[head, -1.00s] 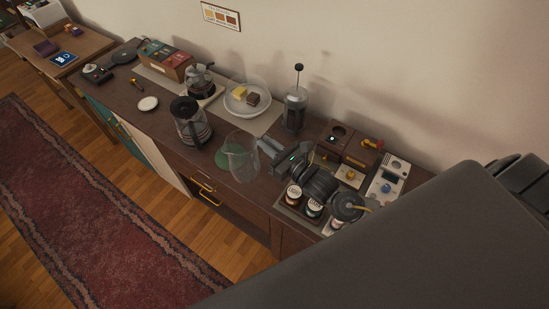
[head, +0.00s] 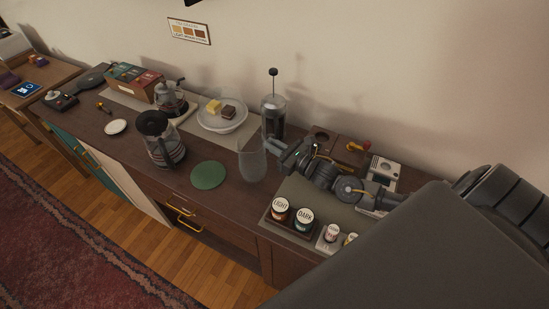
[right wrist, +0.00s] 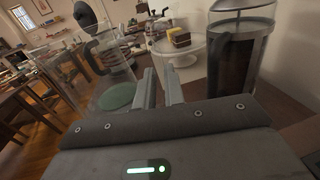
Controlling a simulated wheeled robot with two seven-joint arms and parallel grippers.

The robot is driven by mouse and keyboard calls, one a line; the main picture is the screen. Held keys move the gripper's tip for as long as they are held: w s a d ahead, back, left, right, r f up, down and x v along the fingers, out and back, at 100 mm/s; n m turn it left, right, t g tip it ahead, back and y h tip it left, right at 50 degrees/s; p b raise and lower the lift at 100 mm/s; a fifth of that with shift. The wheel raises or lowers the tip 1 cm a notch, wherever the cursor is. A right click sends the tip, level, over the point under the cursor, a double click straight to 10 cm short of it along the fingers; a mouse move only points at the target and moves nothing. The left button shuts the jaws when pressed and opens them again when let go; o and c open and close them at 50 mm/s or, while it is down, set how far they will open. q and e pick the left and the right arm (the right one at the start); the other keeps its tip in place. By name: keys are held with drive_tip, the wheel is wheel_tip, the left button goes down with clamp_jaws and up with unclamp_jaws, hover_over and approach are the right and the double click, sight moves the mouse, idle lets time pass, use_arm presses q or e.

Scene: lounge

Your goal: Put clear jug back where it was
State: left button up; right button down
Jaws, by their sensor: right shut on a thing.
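The clear jug (head: 251,162) is a see-through glass vessel near the middle of the counter, to the right of a round green mat (head: 208,175). My right gripper (head: 278,146) reaches in from the right and is shut on the jug at its right side. In the right wrist view the jug (right wrist: 108,82) shows upright just left of the fingers (right wrist: 163,88), with the green mat behind its glass. The exact grip point is hard to see, and I cannot tell whether the jug touches the counter. My left gripper is out of view.
A dark-lidded carafe (head: 160,140) stands left of the mat. Behind are a cake plate (head: 222,120) and a French press (head: 273,117), close to my right gripper. A tray with LIGHT and DARK jars (head: 292,215) lies in front of my right arm.

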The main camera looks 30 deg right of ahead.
drive_tip(key=shift+d, duration=0.1)
drive_tip(key=f+b, duration=0.3)
drive_tip(key=f, duration=0.1)
drive_tip(key=shift+w+d+b, duration=0.2)
drive_tip(key=shift+d+b, duration=0.1)
drive_tip(key=shift+b, duration=0.05)
drive_tip(key=shift+r, duration=0.1)
drive_tip(key=c, duration=1.9)
unclamp_jaws()
drive_tip(key=shift+f, duration=0.25)
drive_tip(key=shift+c, duration=0.2)
drive_tip(key=o, duration=0.4)
drive_tip(key=shift+o, duration=0.2)
